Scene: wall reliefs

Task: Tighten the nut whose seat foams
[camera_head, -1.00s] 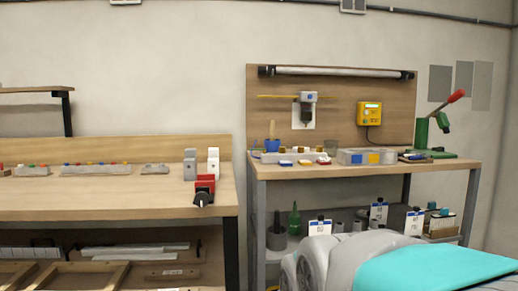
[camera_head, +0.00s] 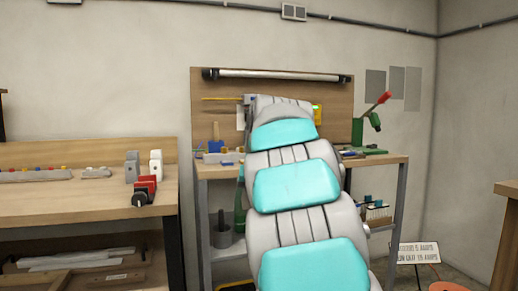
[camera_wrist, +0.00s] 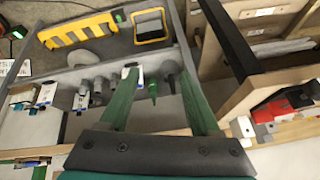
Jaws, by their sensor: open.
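I cannot make out a nut with a foaming seat in either current view. The right workbench (camera_head: 205,172) carries small coloured parts, and my raised grey and teal arm covers much of its top in the head view. My gripper (camera_wrist: 158,62) shows in the wrist view as two long green fingers, spread apart with nothing between them. It points over the bench's lower shelf (camera_wrist: 62,100), where grey cylinders (camera_wrist: 98,88) and a green bottle (camera_wrist: 152,88) stand beyond the fingers. The head view does not show the gripper.
A left workbench (camera_head: 70,207) holds a red vise (camera_head: 145,187) near its right end. A green press with a red handle (camera_head: 368,126) stands at the right bench's far end. A sign (camera_head: 415,253) stands on the floor, and another wooden table edge (camera_head: 507,190) is at right.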

